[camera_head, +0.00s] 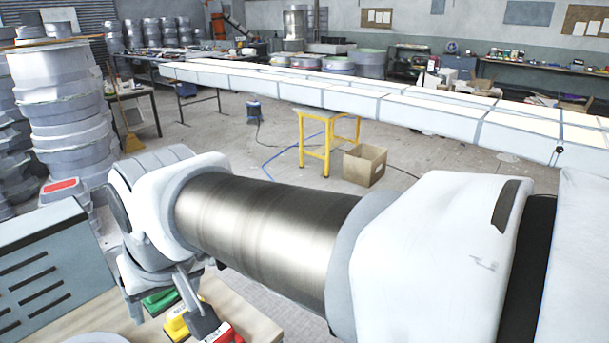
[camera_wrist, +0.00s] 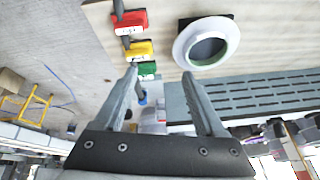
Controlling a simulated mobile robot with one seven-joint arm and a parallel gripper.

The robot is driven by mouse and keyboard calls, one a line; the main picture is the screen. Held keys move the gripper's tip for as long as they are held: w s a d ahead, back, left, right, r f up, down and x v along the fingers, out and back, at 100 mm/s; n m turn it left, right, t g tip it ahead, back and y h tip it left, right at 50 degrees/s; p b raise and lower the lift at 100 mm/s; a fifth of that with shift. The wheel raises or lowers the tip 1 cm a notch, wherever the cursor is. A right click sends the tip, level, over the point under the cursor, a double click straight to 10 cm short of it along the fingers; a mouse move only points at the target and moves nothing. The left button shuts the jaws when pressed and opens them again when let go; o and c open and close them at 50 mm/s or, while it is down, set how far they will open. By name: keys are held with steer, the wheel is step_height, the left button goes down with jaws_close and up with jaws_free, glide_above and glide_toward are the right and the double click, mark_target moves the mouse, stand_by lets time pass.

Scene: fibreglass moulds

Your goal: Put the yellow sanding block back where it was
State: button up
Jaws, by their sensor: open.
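The yellow sanding block (camera_wrist: 140,50) sits on the light wooden bench top in the wrist view, between a red block (camera_wrist: 128,22) and a green block (camera_wrist: 147,69). In the head view the yellow block (camera_head: 177,326) shows at the bottom, partly hidden by a gripper finger. My gripper (camera_wrist: 158,75) is open, with nothing between its fingers. In the wrist view its left fingertip overlaps the area by the yellow and green blocks. I cannot tell whether it touches either.
A white round mould with a green rim (camera_wrist: 179,48) stands on the bench beside the blocks. A grey slotted box (camera_head: 40,262) is at the bench's left in the head view, with a red-topped item (camera_head: 62,188) by it. A yellow stand (camera_head: 328,133) and cardboard box (camera_head: 364,165) are on the floor beyond.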

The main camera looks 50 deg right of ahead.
steer(key=shift+s+a+f+n+t, duration=0.15)
steer(key=shift+s+f+n, duration=0.05)
steer(key=shift+s+n, duration=0.45)
steer(key=shift+s+a+f+n+t, duration=0.15)
steer(key=shift+s+n, duration=0.4)
steer(key=shift+s, duration=0.15)
